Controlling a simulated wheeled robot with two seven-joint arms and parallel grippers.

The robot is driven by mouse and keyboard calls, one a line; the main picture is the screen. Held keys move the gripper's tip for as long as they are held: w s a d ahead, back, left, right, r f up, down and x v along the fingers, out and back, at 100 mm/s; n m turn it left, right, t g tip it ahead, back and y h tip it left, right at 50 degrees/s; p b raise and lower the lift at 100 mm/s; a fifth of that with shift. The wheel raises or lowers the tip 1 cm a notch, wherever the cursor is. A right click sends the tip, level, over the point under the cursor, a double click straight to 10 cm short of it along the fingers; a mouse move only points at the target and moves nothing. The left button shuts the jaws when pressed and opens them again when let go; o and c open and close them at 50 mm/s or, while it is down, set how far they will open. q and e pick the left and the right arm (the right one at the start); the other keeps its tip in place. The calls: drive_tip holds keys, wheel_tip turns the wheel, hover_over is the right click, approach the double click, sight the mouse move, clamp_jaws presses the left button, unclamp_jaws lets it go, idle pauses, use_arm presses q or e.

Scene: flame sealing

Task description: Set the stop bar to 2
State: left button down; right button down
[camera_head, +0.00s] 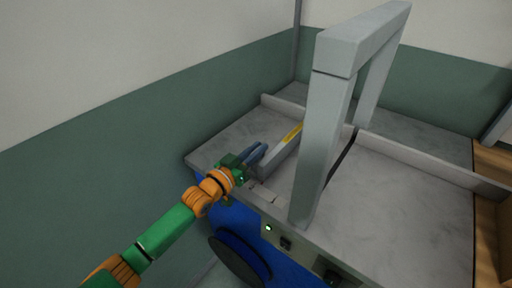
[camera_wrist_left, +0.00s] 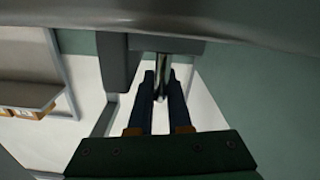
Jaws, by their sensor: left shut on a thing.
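The stop bar (camera_head: 279,154) is a grey bar lying on the grey marbled machine top, left of the tall arch. A yellow strip (camera_head: 293,133) with small marks runs along part of it; I cannot read the marks. My left gripper (camera_head: 262,151) is at the near left end of the bar, by the front edge of the top. In the left wrist view the dark fingers (camera_wrist_left: 161,77) are shut around a shiny metal rod (camera_wrist_left: 162,67) that hangs under a grey part. Which setting the bar stands at cannot be told. My right gripper is out of view.
The big grey arch (camera_head: 321,150) rises just right of the bar. A low rail (camera_head: 430,167) runs along the back of the top. The marbled surface right of the arch is clear.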

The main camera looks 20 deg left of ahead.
use_arm(q)
drive_tip(key=shift+w+a, duration=0.15)
drive_tip(key=shift+a, duration=0.2)
drive_tip(key=c, duration=1.2)
unclamp_jaws()
drive_tip(key=shift+w+a+f, duration=0.1)
drive_tip(key=shift+a, duration=0.25)
drive_tip(key=o, duration=0.3)
drive_tip(key=shift+w+a, duration=0.1)
drive_tip(key=shift+a, duration=0.05)
drive_tip(key=shift+d, duration=0.3)
drive_tip(key=shift+v, duration=3.65)
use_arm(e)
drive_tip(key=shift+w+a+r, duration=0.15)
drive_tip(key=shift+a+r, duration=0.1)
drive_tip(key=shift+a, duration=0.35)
